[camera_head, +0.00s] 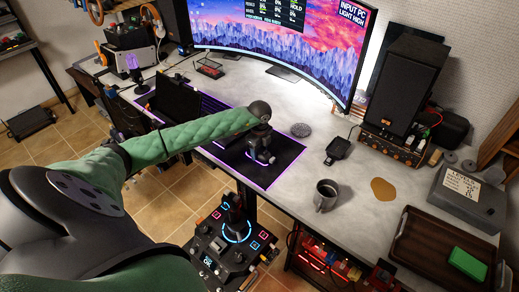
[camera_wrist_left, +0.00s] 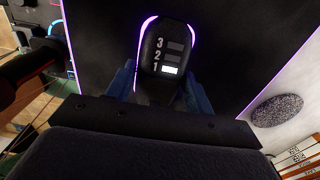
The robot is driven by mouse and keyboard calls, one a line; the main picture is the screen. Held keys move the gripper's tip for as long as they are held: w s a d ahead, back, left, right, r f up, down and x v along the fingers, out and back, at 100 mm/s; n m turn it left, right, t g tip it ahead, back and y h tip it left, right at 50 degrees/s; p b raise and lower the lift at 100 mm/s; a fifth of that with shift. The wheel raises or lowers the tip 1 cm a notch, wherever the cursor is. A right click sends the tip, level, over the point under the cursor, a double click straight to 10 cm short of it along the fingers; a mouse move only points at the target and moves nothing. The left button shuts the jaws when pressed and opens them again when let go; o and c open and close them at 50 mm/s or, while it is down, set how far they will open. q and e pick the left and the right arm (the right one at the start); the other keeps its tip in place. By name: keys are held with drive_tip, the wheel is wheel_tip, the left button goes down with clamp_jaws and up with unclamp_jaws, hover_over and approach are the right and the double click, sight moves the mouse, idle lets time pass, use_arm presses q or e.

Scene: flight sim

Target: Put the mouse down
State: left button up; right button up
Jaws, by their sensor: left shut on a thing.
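The mouse (camera_wrist_left: 168,58) is dark with purple light along its edges, and the numbers 3, 2 and 1 show on it in the left wrist view. My left gripper (camera_wrist_left: 159,88) is shut on it, with one bluish finger on each side. In the head view my left gripper (camera_head: 260,154) points down over the black mouse pad (camera_head: 286,166), which has a purple glowing edge. There the gripper mostly hides the mouse. I cannot tell whether the mouse touches the pad. My right gripper is in neither view.
A grey speckled disc (camera_head: 300,130) lies beside the pad, also in the left wrist view (camera_wrist_left: 277,110). A metal mug (camera_head: 326,195), a small black device (camera_head: 337,149) and a brown tray (camera_head: 412,247) are to the right. The curved monitor (camera_head: 285,40) stands behind.

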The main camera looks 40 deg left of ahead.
sight(259, 150)
use_arm(q)
drive_tip(key=shift+f, duration=0.1)
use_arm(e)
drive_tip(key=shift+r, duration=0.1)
use_arm(q)
drive_tip(key=o, duration=1)
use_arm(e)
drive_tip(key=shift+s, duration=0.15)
use_arm(q)
drive_tip(key=shift+r, duration=0.2)
drive_tip(key=shift+r, duration=0.2)
wheel_tip(259, 150, up, 12)
drive_tip(key=b, duration=0.4)
drive_tip(key=shift+f, duration=0.25)
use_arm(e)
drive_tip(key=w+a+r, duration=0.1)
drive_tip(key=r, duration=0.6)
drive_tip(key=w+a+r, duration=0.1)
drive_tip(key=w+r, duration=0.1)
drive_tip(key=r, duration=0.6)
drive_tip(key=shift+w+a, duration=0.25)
